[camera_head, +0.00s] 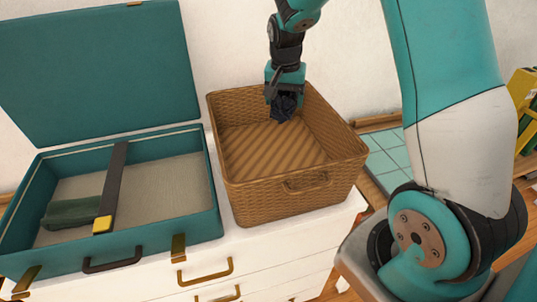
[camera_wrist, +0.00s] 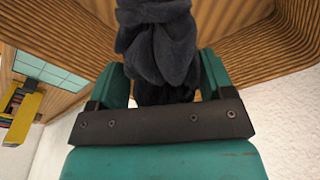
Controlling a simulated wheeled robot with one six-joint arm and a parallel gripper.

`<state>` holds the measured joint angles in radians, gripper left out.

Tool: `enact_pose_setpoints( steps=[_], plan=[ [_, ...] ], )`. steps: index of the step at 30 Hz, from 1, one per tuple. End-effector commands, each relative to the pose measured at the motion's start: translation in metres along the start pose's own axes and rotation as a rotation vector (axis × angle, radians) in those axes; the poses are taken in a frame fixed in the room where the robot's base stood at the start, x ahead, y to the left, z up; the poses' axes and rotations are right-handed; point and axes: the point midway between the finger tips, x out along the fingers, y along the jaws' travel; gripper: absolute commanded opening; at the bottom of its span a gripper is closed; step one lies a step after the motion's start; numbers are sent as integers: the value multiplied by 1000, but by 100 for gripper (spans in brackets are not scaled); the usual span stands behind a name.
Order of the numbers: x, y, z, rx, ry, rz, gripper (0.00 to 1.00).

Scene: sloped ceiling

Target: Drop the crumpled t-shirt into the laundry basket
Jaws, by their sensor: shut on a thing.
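A dark crumpled t-shirt (camera_head: 285,107) is held between the fingers of my gripper (camera_head: 284,92). The gripper points down at the back part of the brown woven laundry basket (camera_head: 275,200), with the shirt at or just inside the opening. The basket stands on a white dresser, and its striped floor shows bare. In the wrist view, the dark folded cloth (camera_wrist: 158,50) bunches between the teal fingers of my gripper (camera_wrist: 160,85), with the basket's ribbed wall (camera_wrist: 245,55) behind it. Whether the cloth touches the basket cannot be told.
An open teal suitcase (camera_head: 120,258) with a dark strap and a folded green cloth (camera_head: 72,212) lies left of the basket. The white dresser (camera_head: 290,240) has brass handles. A yellow item (camera_head: 523,90) stands at the far right. A white wall is behind.

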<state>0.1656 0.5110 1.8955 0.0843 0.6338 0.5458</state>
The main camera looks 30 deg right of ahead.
Motion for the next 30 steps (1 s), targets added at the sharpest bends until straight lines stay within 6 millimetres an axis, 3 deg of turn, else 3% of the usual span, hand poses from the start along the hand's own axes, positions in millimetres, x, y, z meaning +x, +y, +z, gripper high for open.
enact_pose_setpoints(
  steps=[6, 7, 10, 20, 25, 30],
  plan=[
    [0, -1, 0, -1, 1, -1, 47],
    [0, -1, 0, -1, 1, -1, 77],
    [0, -1, 0, -1, 1, -1, 100],
    [-6, -1, 0, -1, 2, -2, 100],
    [-34, -1, 0, -1, 5, -5, 100],
    [-78, -2, 0, -2, 8, -5, 100]
  ],
)
